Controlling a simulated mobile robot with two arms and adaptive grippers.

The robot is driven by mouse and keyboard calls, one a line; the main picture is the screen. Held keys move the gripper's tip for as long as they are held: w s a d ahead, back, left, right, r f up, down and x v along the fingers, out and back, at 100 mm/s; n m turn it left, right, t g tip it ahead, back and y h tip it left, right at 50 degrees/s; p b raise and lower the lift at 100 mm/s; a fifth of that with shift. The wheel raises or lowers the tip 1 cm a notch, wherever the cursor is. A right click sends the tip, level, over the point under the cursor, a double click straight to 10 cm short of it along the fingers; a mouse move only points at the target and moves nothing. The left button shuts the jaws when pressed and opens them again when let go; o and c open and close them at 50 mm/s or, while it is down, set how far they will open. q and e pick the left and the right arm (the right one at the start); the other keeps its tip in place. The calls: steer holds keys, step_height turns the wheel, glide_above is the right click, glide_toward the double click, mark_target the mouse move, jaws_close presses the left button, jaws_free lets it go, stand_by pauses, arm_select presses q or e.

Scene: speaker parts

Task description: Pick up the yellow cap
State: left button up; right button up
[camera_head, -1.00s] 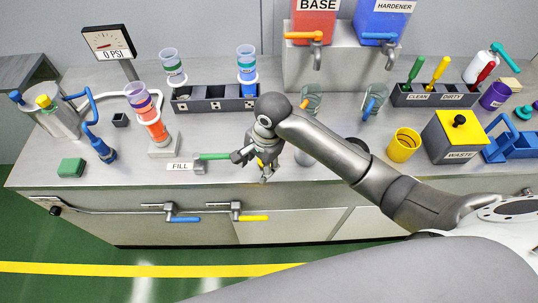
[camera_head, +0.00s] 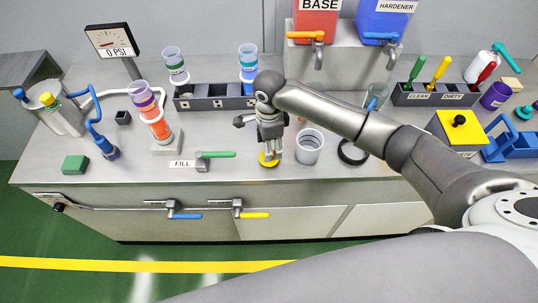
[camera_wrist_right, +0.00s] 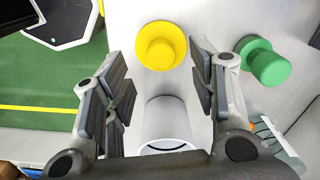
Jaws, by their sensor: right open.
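The yellow cap (camera_head: 267,160) lies on the grey bench near its front edge, mostly below my right gripper (camera_head: 270,150). In the right wrist view the cap (camera_wrist_right: 161,46) is a round yellow disc with a raised middle. It shows between and beyond the two open fingers of my right gripper (camera_wrist_right: 157,62), with no visible contact. The gripper points down and holds nothing. My left gripper is in neither view.
A grey cup (camera_head: 309,146) stands just right of the cap; it also shows between the fingers' bases in the wrist view (camera_wrist_right: 166,122). The green FILL valve handle (camera_head: 216,154) is to the left. A black ring (camera_head: 352,153) lies right of the cup.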

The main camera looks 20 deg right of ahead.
step_height(320, 180, down, 4)
steer(key=shift+f+p, duration=0.2)
steer(key=shift+p, duration=0.2)
steer(key=shift+c, duration=0.2)
steer(key=c, duration=0.9)
